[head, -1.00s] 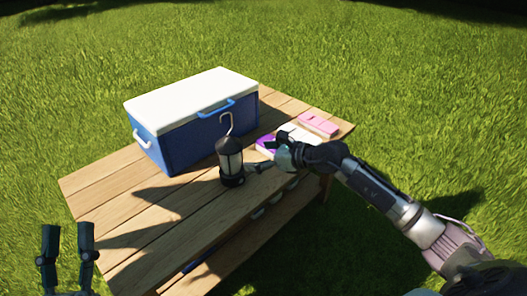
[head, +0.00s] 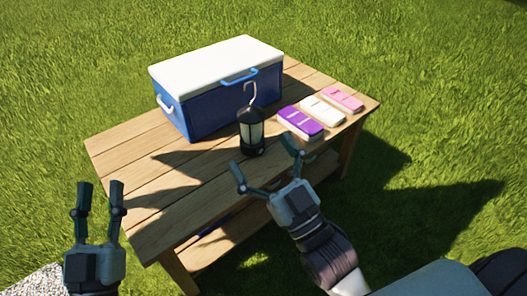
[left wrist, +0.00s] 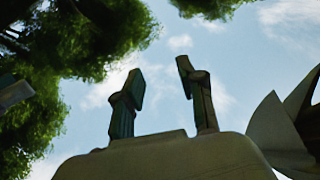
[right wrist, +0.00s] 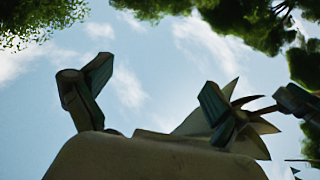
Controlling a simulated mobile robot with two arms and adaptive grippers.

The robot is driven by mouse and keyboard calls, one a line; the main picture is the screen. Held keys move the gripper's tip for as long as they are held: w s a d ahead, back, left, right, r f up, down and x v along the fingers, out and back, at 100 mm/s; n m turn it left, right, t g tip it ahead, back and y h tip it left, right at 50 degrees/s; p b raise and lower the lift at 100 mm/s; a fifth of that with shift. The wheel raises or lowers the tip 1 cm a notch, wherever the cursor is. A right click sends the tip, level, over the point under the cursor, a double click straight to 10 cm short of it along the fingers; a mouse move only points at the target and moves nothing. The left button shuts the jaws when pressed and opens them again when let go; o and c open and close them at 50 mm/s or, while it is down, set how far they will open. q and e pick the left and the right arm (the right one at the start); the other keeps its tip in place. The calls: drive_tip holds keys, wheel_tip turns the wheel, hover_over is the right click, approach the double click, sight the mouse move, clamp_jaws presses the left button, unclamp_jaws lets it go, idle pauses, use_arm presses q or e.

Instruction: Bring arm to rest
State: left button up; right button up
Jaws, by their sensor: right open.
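My right gripper (head: 268,170) is open and empty in the head view, in front of the table's near edge and close to the lantern in the picture. In the right wrist view its two fingers (right wrist: 155,100) stand apart against the sky. My left gripper (head: 97,200) is open and empty at the lower left of the head view, left of the table. In the left wrist view its fingers (left wrist: 160,95) are apart with only sky between them.
The wooden table (head: 125,155) carries a blue cooler with a white lid (head: 215,60), a black lantern (head: 252,130) with a hook, and purple (head: 300,121), white (head: 323,109) and pink (head: 343,98) boxes in a row. Grass (head: 440,110) surrounds it.

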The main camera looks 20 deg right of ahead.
drive_tip(key=shift+s+d+m+h, duration=0.2)
drive_tip(key=shift+m+h, duration=0.2)
drive_tip(key=shift+m, duration=0.5)
